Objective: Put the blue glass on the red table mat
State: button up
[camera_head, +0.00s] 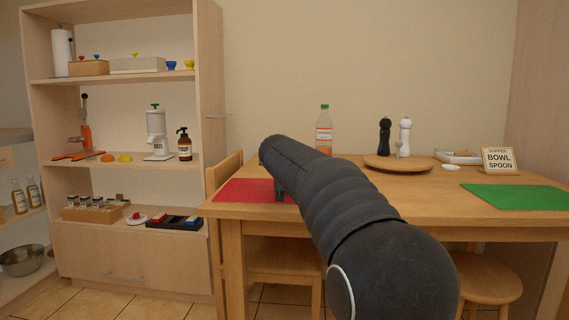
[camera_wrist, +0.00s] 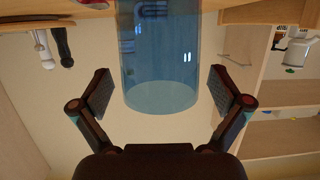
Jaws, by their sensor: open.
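The blue glass (camera_wrist: 158,55) is see-through and fills the top middle of the wrist view, which looks upside down. One round end shows; the other end is cut off by the top edge. My gripper (camera_wrist: 160,92) is open, with one finger on each side of the glass and a gap between each finger and it. In the head view the red table mat (camera_head: 243,190) lies at the left end of the table, partly hidden by my arm. A small dark bluish part shows there below my arm; I cannot tell whether it is glass or gripper.
The wooden table (camera_head: 425,178) holds a bottle (camera_head: 324,132), a round board (camera_head: 375,163) with black (camera_head: 385,138) and white (camera_head: 405,138) mills, a sign (camera_head: 499,160) and a green mat (camera_head: 515,197). A shelf unit (camera_head: 210,100) stands left, a chair (camera_head: 224,172) beside the table.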

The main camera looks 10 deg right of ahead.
jog(key=shift+r, duration=0.1)
jog(key=shift+r, duration=0.15)
jog(key=b+v, duration=0.1)
jog(key=v, duration=1.1)
jog(key=shift+s, duration=0.1)
jog(key=s+f+n+g+y, duration=0.1)
jog(key=s+f+g, duration=0.3)
jog(key=s+f, duration=1.1)
jog(key=s+f+n+g+y, duration=0.2)
jog(key=s+f+g+y, duration=0.1)
jog(key=s+f, duration=1.3)
jog(key=s+g, duration=0.1)
jog(key=s, duration=0.6)
jog(key=shift+s+d, duration=0.3)
jog(key=shift+s, duration=0.05)
